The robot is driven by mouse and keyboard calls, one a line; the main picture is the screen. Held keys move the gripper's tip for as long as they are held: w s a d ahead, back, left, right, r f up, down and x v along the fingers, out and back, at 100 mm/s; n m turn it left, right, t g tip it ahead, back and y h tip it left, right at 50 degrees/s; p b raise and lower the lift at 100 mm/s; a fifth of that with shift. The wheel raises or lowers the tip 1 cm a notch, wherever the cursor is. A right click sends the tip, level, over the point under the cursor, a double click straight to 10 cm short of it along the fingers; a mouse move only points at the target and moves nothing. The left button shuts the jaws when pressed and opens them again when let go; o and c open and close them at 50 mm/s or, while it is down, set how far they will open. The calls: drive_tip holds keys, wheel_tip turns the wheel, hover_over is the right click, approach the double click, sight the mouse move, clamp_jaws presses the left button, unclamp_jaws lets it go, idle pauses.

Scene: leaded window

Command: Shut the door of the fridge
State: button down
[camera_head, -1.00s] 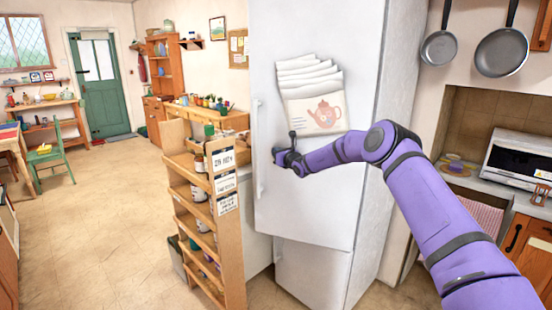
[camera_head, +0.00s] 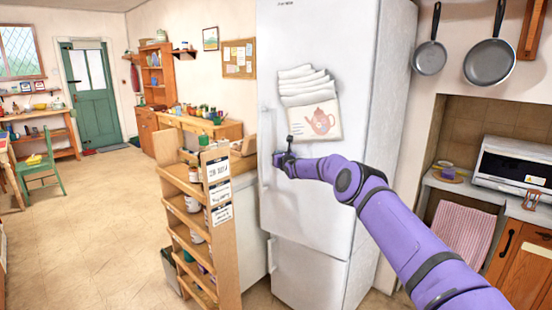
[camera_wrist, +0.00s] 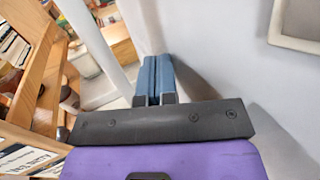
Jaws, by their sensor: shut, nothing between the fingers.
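The white fridge's upper door (camera_head: 300,195) looks nearly flush with the fridge body (camera_head: 385,100); I cannot tell whether a thin gap remains. Its handle (camera_head: 264,165) is a white vertical bar on the door's left side, and shows in the wrist view as a pale bar (camera_wrist: 103,42) left of my fingers. My gripper (camera_head: 280,160) is at the door front, just right of the handle. In the wrist view its blue fingers (camera_wrist: 155,78) are together and empty, close to the door face (camera_wrist: 215,55). Whether they touch it is unclear.
A wooden shelf rack (camera_head: 205,225) with jars and labels stands close left of the fridge. A counter with a white oven (camera_head: 515,165) and hanging pans (camera_head: 490,62) are at the right. Open floor (camera_head: 100,215) lies at the left.

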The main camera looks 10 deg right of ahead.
drive_tip(key=shift+w+d+m+h, duration=0.4)
drive_tip(key=shift+w+d+h, duration=0.2)
drive_tip(key=shift+w+d, duration=0.25)
drive_tip(key=shift+w, duration=0.1)
drive_tip(key=shift+a, duration=0.1)
